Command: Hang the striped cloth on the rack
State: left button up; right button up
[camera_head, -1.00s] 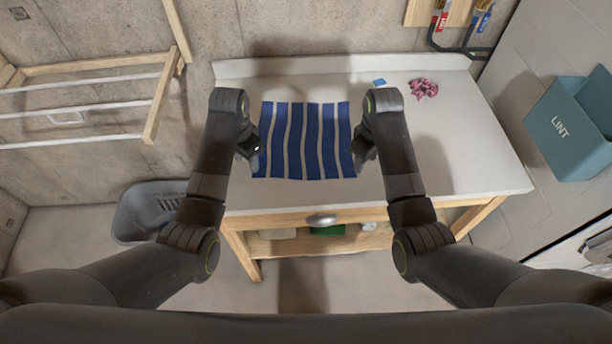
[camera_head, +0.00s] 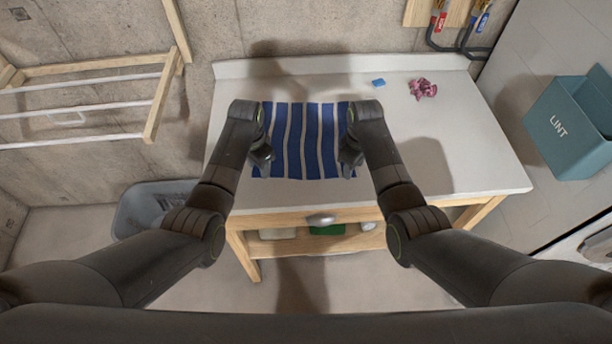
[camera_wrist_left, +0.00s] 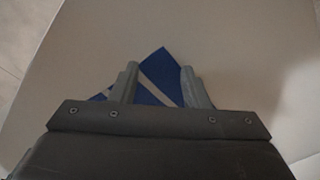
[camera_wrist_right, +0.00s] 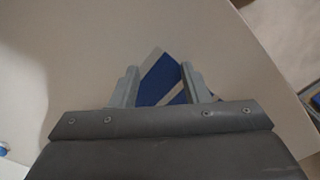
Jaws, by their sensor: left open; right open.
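The blue and white striped cloth (camera_head: 305,140) lies flat on the white tabletop. My left gripper (camera_head: 262,168) is open over its near left corner. That corner (camera_wrist_left: 160,80) shows between the spread fingers (camera_wrist_left: 157,85) in the left wrist view. My right gripper (camera_head: 349,168) is open over the near right corner. That corner (camera_wrist_right: 160,80) shows between the spread fingers (camera_wrist_right: 160,85) in the right wrist view. I cannot tell whether the fingers touch the cloth. The rack (camera_head: 95,103), a wooden frame with white rods, is on the wall at the left.
A small blue block (camera_head: 378,82) and a crumpled pink cloth (camera_head: 423,88) lie at the table's back. A teal LINT bin (camera_head: 570,130) is on the right. A grey basket (camera_head: 150,205) stands on the floor left of the table (camera_head: 465,165). The right tabletop is clear.

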pick_arm(q)
jog(key=shift+f, duration=0.2)
pick_arm(e)
jog(key=shift+f, duration=0.2)
pick_arm(q)
jog(key=shift+c, duration=0.2)
pick_arm(e)
jog(key=shift+c, duration=0.2)
pick_arm(q)
grip_shut()
pick_arm(e)
jog(key=shift+s, duration=0.1)
grip_shut()
pick_arm(q)
jog(key=shift+r, duration=0.2)
pick_arm(e)
jog(key=shift+r, duration=0.15)
